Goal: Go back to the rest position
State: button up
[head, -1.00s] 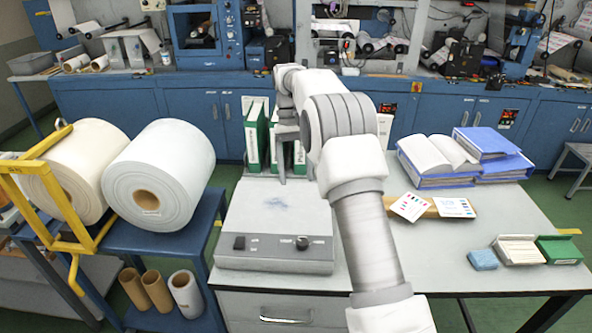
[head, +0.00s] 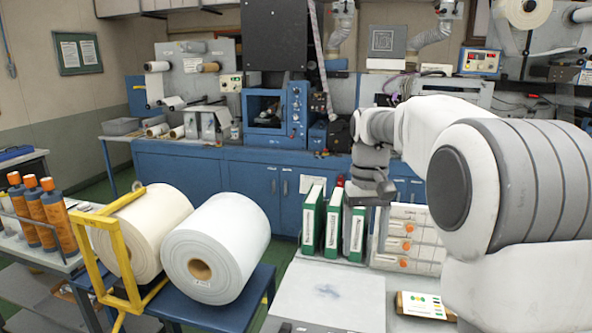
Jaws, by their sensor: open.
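My arm reaches in from the right side of the head view, its white and grey links large and close to the camera. My gripper (head: 372,194) is at the far end of the arm, raised near the tops of the green-and-white binders (head: 333,222). It is open and I see nothing held in it. The fingertips are small in the picture, and I cannot tell whether they touch a binder.
A small-drawer cabinet (head: 410,240) stands right of the binders. Two large rolls (head: 222,250) rest on a blue cart at left, beside a yellow frame (head: 105,255). Orange bottles (head: 42,218) stand far left.

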jog(key=s+r+t, duration=0.4)
jog(key=s, duration=0.9)
jog(key=s+f+t, duration=0.2)
jog(key=s+f, duration=0.2)
jog(key=s, duration=0.7)
jog(key=shift+s+f+t, duration=0.2)
jog(key=shift+s+t, duration=0.15)
jog(key=shift+t, duration=0.05)
jog(key=c, duration=0.4)
jog(key=shift+o, duration=0.2)
jog(key=shift+d, duration=0.15)
jog(key=shift+d, duration=0.1)
